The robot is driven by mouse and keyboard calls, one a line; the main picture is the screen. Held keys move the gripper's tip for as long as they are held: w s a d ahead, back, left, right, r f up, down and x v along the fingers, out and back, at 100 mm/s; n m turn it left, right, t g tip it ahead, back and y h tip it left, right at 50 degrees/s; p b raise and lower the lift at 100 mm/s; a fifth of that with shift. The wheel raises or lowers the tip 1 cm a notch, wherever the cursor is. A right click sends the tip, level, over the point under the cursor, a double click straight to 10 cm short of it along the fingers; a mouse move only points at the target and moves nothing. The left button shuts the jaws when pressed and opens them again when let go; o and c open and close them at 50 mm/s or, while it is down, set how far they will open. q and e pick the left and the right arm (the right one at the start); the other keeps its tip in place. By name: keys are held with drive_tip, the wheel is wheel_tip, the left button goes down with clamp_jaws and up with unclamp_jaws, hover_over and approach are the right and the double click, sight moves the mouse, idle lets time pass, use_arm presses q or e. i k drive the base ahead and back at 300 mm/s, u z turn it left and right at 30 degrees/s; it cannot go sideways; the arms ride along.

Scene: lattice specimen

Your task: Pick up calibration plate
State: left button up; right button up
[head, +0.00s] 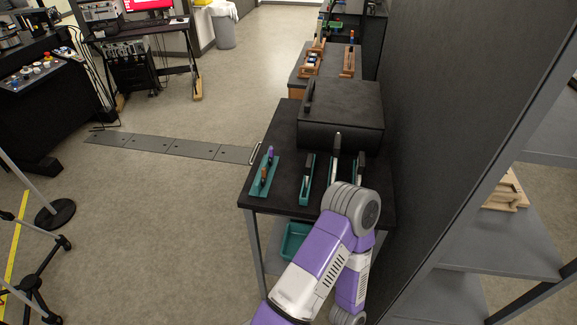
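I cannot clearly pick out a calibration plate. A black-topped table (285,150) carries a flat teal holder (257,187) with small purple and brown pieces on it. A narrow teal holder (305,195) with a dark and silver piece stands to its right. A purple and white arm of mine, seemingly the right, reaches up from the bottom over the table's front right. Its rounded grey joint hides part of the tabletop. Slim dark, pale-tipped shapes (337,150) show just beyond that joint; I cannot tell whether they are gripper fingers or tools. My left gripper is out of view.
A black case (342,112) fills the table's rear. A dark wall panel (425,130) stands close on the right. A teal bin (294,241) sits on the lower shelf. Wooden pieces lie on another table (311,64) behind. The floor left of the table is mostly open.

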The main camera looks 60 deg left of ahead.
sight(361, 166)
drive_tip(key=u, duration=1.95)
